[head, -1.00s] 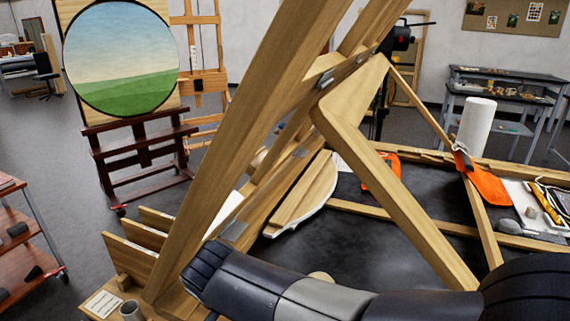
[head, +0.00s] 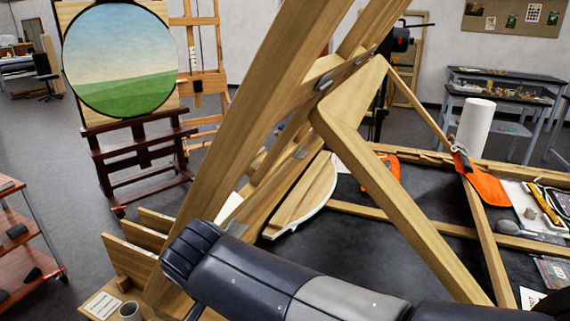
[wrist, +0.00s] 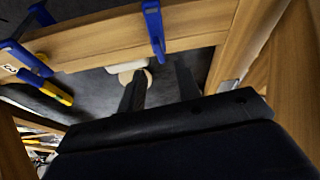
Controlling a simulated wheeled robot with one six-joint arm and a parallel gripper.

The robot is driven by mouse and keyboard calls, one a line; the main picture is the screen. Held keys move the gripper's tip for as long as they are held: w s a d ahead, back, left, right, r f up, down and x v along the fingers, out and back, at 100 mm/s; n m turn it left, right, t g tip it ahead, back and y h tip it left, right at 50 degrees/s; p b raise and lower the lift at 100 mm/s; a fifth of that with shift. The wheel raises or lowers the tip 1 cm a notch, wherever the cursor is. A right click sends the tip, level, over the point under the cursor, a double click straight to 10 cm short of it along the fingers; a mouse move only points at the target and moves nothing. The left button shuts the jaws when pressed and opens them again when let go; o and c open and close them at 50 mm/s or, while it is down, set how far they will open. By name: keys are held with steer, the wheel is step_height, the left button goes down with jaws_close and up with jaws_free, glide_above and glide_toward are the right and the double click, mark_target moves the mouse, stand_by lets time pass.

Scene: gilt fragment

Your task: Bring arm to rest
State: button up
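My gripper (wrist: 162,73) shows in the wrist view as two dark fingers with a clear gap between them. It is open, with nothing visible between the fingers. A pale round piece (wrist: 138,76) lies just beyond the left finger; I cannot tell whether they touch. A wooden beam (wrist: 100,45) crosses the wrist view beyond the fingers. In the head view my dark and grey arm spans the bottom, in front of the large wooden easel frame (head: 250,120). The gripper itself does not show in the head view.
Blue clamps (wrist: 154,28) are on or near the beam, and a yellow-handled one (wrist: 57,93) is at left. A round landscape painting (head: 120,60) stands behind. Open floor lies at left.

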steer(key=d+v, duration=0.1)
steer(key=v, duration=0.4)
steer(key=x, duration=0.7)
steer(key=a+x, duration=0.1)
steer(key=x, duration=0.2)
steer(key=shift+w+f, duration=0.1)
steer(key=shift+f, duration=0.3)
steer(key=shift+w+d+r+n, duration=0.1)
steer(key=shift+n, duration=0.2)
steer(key=shift+n+y+p, duration=0.4)
steer(key=shift+n+p, duration=0.3)
steer(key=shift+p, duration=0.05)
steer(key=n+y+p, duration=0.1)
steer(key=n+p, duration=0.2)
steer(key=shift+d+n, duration=0.15)
steer(key=shift+n, duration=0.25)
steer(key=shift+n+g+y+p, duration=0.3)
steer(key=shift+n+y+p, duration=0.65)
steer(key=shift+n, duration=1.35)
